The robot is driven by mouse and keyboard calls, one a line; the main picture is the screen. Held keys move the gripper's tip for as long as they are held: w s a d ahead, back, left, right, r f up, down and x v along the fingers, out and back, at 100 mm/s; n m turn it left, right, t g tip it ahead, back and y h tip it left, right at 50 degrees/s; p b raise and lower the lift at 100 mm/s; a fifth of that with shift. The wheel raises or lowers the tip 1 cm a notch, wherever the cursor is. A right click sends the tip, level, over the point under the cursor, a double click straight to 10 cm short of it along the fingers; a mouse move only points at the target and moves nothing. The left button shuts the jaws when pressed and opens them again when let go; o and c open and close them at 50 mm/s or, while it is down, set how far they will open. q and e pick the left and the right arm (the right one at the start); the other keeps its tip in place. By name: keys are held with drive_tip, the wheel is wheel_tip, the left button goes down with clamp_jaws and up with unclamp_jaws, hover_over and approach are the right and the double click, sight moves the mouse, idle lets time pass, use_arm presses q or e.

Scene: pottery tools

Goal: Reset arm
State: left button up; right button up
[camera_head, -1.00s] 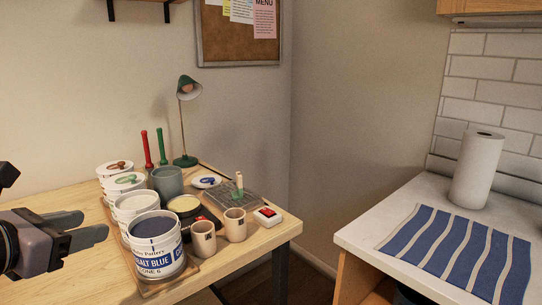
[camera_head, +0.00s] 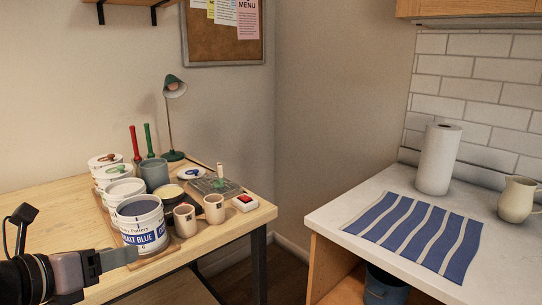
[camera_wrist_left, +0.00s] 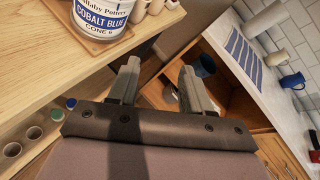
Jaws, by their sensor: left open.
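My left gripper (camera_head: 112,262) comes in at the lower left of the head view, in front of the wooden table. In the left wrist view its two fingers (camera_wrist_left: 160,88) stand apart with nothing between them. The tub labelled cobalt blue (camera_head: 141,226) stands on a wooden board on the table, just beyond the gripper in the head view. It also shows at the top of the left wrist view (camera_wrist_left: 100,20), apart from the fingers. My right gripper is in neither view.
The wooden table (camera_head: 50,215) also holds two mugs (camera_head: 214,208), several tubs, a green lamp (camera_head: 172,120) and a red-topped white box (camera_head: 244,203). A counter (camera_head: 330,215) at right carries a striped cloth (camera_head: 420,232), a paper roll (camera_head: 438,160) and a pitcher (camera_head: 517,199). A gap separates table and counter.

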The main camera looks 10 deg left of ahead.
use_arm(q)
drive_tip(key=s+d+f+n+h, duration=0.1)
drive_tip(key=d+f+n, duration=0.2)
drive_tip(key=f+n, duration=0.5)
drive_tip(key=s+d+f+n, duration=0.1)
drive_tip(key=d+f+n, duration=0.3)
drive_tip(key=f+n, duration=0.45)
drive_tip(key=s+d+f+n+g+y, duration=0.1)
drive_tip(key=s+d+f+n, duration=0.1)
drive_tip(key=s+f+n, duration=0.4)
drive_tip(key=s+d+f+n+g+y+p, duration=0.1)
drive_tip(key=s+d+f+n, duration=0.1)
drive_tip(key=s+f+n, duration=0.4)
wheel_tip(320, 180, down, 4)
drive_tip(key=n, duration=0.4)
drive_tip(key=shift+d+f, duration=0.15)
drive_tip(key=shift+f, duration=0.1)
